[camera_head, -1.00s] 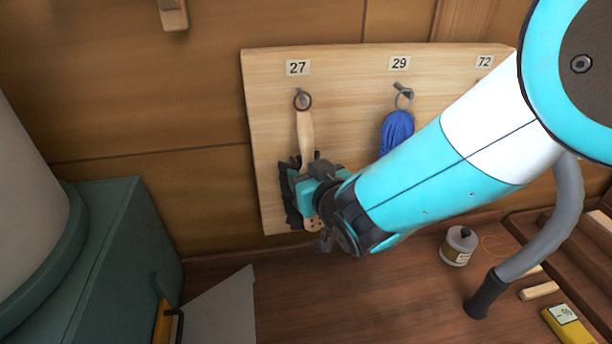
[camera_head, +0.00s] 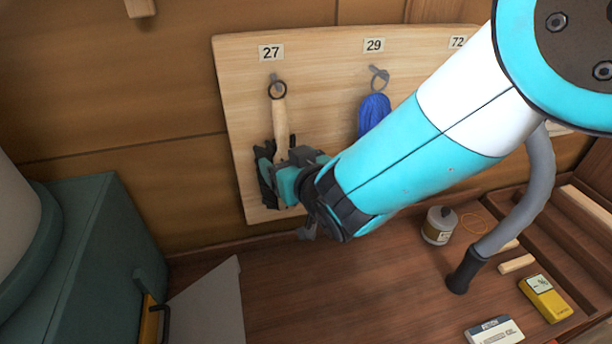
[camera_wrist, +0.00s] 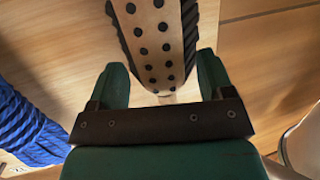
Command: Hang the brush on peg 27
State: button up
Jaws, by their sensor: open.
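The brush hangs against the wooden board, its pale handle (camera_head: 281,117) pointing up and dark bristles at its lower end. The ring at the handle's top is at peg 27 (camera_head: 274,77), under the label 27; it appears to hang there. My gripper (camera_head: 284,182) is at the brush's lower part and partly hides it. In the wrist view the brush's dotted wooden face (camera_wrist: 155,45) lies ahead of and partly between the two green fingers of my gripper (camera_wrist: 163,72). The fingers are apart, with gaps visible beside the brush.
A blue rope bundle (camera_head: 374,114) hangs under label 29, close to my arm; it also shows in the wrist view (camera_wrist: 28,125). Below are a jar (camera_head: 439,226), a yellow device (camera_head: 544,298) and a cassette-like box (camera_head: 494,330). A green cabinet (camera_head: 95,240) stands left.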

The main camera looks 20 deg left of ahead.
jog(key=b+v, duration=0.8)
jog(key=v, duration=0.9)
jog(key=w+d+f+m+g+h, duration=0.1)
jog(key=d+f+m+g+h, duration=0.15)
jog(key=d, duration=0.35)
jog(key=d+f+m+g+h, duration=0.2)
jog(key=d+h, duration=0.2)
jog(key=d, duration=0.2)
jog(key=s+d+r+n+g+b, duration=0.1)
jog(key=s+d+n+g, duration=0.1)
jog(key=s+d+g, duration=0.4)
jog(key=s+d, duration=0.2)
jog(key=s, duration=0.2)
jog(key=shift+s, duration=0.25)
jog(key=shift+h, duration=0.25)
